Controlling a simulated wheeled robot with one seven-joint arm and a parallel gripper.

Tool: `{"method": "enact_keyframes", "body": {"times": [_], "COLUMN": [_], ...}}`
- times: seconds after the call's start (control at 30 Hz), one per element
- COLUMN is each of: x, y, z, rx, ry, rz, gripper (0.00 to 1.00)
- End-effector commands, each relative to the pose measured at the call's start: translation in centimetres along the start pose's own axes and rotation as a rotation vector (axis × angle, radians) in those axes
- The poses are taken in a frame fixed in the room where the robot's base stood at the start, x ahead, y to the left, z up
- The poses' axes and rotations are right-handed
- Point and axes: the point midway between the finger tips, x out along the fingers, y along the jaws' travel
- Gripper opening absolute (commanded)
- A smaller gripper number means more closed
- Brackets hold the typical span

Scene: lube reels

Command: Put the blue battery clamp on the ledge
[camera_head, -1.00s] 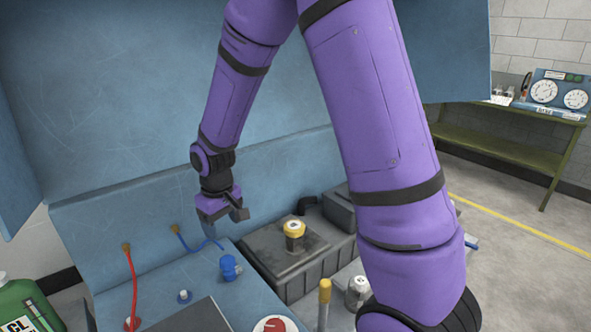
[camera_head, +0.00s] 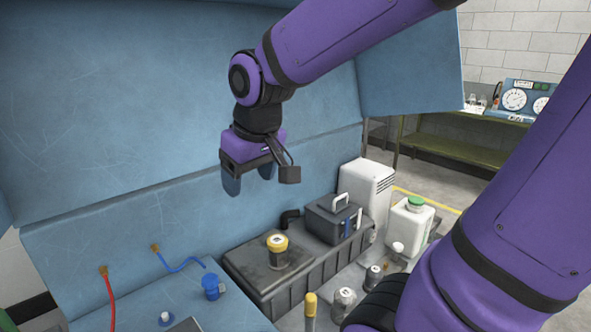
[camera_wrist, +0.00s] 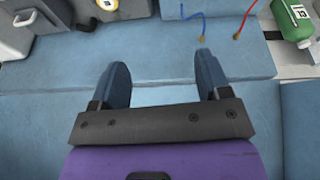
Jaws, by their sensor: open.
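A blue cable (camera_head: 180,265) runs down near a blue knob-like piece (camera_head: 212,287) on the lower left deck. The blue ledge (camera_head: 95,218) runs along the foot of the back panel. My gripper (camera_head: 250,182) hangs open and empty in front of the back panel, above and left of the dark box. In the wrist view my gripper (camera_wrist: 161,66) has its fingers apart over bare blue surface.
A grey tank with a yellow-capped filler (camera_head: 278,250) is below my gripper. A white box (camera_head: 367,190) and a white jug (camera_head: 410,225) stand to the right. A red cable (camera_head: 108,295) hangs at left. A green bottle (camera_wrist: 292,20) shows in the wrist view.

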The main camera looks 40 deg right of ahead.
Motion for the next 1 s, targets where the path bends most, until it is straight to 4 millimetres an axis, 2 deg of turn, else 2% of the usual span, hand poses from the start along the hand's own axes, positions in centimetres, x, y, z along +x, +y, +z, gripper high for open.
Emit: {"method": "enact_keyframes", "body": {"times": [0.1,0.23,0.5,0.7,1.0], "x": [-2.2,-4.1,-6.5,-7.0,-7.0], "y": [0.3,0.5,0.8,0.8,0.8], "z": [1.9,4.1,7.7,8.7,8.7], "rx": [0.021,0.043,0.077,0.085,0.085], "ry": [0.041,0.079,0.137,0.151,0.150], "rz": [0.001,0.001,-0.002,-0.004,-0.004], "gripper": [0.70,0.70,0.70,0.70,0.70]}}
